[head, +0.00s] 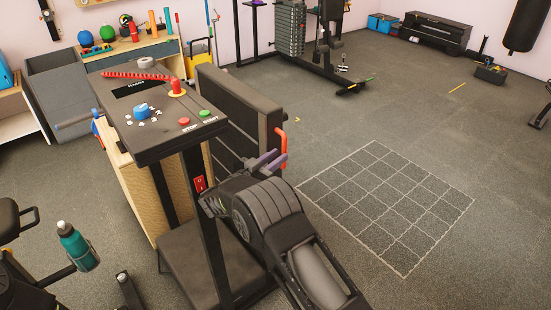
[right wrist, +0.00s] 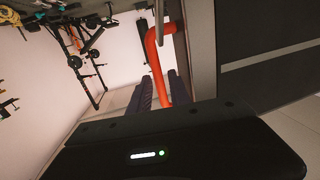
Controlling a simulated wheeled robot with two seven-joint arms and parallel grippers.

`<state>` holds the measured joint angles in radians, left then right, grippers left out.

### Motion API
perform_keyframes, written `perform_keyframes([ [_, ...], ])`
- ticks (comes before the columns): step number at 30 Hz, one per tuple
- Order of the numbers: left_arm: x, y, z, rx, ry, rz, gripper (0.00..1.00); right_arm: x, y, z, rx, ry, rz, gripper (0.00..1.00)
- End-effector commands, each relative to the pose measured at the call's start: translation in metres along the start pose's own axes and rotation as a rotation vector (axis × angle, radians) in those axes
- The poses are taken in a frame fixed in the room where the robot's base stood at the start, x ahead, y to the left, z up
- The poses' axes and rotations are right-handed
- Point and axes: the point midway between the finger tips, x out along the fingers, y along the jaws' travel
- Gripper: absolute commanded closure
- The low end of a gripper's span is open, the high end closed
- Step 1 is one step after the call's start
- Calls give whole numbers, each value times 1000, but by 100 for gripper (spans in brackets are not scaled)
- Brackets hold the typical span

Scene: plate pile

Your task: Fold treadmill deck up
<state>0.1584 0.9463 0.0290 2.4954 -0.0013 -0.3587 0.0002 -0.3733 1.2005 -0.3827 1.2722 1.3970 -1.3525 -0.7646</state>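The treadmill's console (head: 160,115) stands on dark posts left of centre in the head view, with a blue knob, red and green buttons and a red cord. A dark panel that looks like the deck (head: 240,105) is behind it, raised off the floor; its exact angle is unclear. A red-orange handle (head: 282,138) sticks out at its right end. My right gripper (head: 268,160) is open just short of the handle. In the right wrist view the handle (right wrist: 155,58) runs between the two dark fingers (right wrist: 161,90), with a gap visible. My left gripper is out of view.
A teal bottle (head: 76,245) sits on a bike at lower left. A wooden board (head: 135,190) stands beside the treadmill post. A weight machine (head: 290,40) is at the back. The floor with the white grid (head: 385,205) is clear.

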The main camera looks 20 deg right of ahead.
Motion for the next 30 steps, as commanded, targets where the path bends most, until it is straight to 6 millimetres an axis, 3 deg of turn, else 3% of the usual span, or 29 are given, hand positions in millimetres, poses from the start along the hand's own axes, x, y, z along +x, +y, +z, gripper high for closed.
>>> perform_keyframes([
  [4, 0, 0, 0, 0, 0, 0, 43, 1, 0, -1, 1, 1, 1, 64],
  [14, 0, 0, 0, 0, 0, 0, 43, -3, 0, -1, 1, 1, 1, 64],
  [30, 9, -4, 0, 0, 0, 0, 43, -74, 0, 0, 0, 3, -1, 64],
])
